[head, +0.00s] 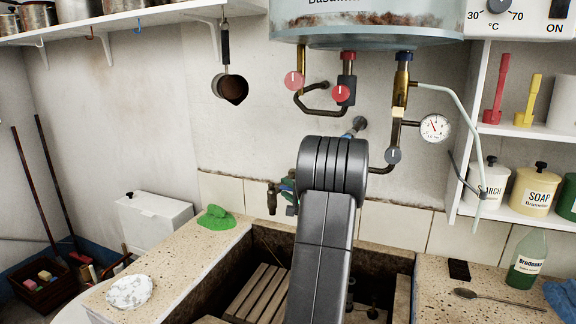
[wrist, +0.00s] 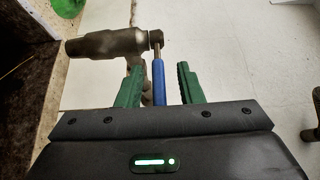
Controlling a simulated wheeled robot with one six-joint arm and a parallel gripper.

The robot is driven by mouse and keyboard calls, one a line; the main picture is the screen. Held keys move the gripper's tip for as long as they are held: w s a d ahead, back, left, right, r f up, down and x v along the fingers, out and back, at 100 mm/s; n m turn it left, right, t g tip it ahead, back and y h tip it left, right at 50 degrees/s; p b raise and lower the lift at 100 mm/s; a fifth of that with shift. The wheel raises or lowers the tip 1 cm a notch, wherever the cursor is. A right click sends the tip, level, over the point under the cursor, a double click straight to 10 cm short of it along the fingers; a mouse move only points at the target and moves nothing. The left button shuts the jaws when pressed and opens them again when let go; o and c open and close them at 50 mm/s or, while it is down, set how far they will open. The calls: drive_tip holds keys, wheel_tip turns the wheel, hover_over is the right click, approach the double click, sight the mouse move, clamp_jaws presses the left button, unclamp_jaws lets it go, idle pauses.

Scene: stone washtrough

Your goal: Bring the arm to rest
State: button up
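My gripper (wrist: 159,82) shows two green fingers in the wrist view. They stand apart on either side of a blue lever handle (wrist: 158,82), with a visible gap on each side. The lever joins a dull metal tap (wrist: 105,44) on the wall. In the head view the tap (head: 272,199) hangs over the left back of the trough. Small bits of green and blue show beside it, and my arm hides most of the gripper there. My arm reaches forward over the stone trough (head: 240,262) towards the wall.
Above my arm hang the boiler (head: 365,25), its pipes and a gauge (head: 434,128). Green cloth (head: 215,218) and a whitish round lump (head: 130,291) lie on the left ledge. A green bottle (head: 527,260), brush (head: 459,270) and spoon (head: 495,298) are on the right ledge.

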drive_tip(key=shift+w+d+f+n+g+y+b, duration=0.1)
drive_tip(key=shift+w+n+g+y+b, duration=0.1)
drive_tip(key=shift+n+g+y+b, duration=0.25)
drive_tip(key=shift+w+d+f+n+g+y+b, duration=0.1)
drive_tip(key=shift+w+n+g+y+b, duration=0.1)
drive_tip(key=shift+n+g+y+b, duration=0.25)
drive_tip(key=shift+a+r+p, duration=0.1)
drive_tip(key=shift+r+p, duration=0.15)
drive_tip(key=shift+p, duration=0.15)
drive_tip(key=shift+s+a+r+m+t+h+p, duration=0.2)
drive_tip(key=shift+s+m+t+h+p, duration=0.3)
drive_tip(key=shift+m+t+h+p, duration=0.4)
drive_tip(key=shift+s+a+f+m+t+h+p, duration=0.1)
drive_tip(key=shift+m+t+h+p, duration=0.2)
drive_tip(key=shift+h, duration=0.1)
drive_tip(key=shift+s+a+f+m+t+h+p, duration=0.1)
drive_tip(key=shift+m+t+h+p, duration=0.1)
drive_tip(key=shift+m+h+p, duration=0.15)
drive_tip(key=shift+f, duration=0.1)
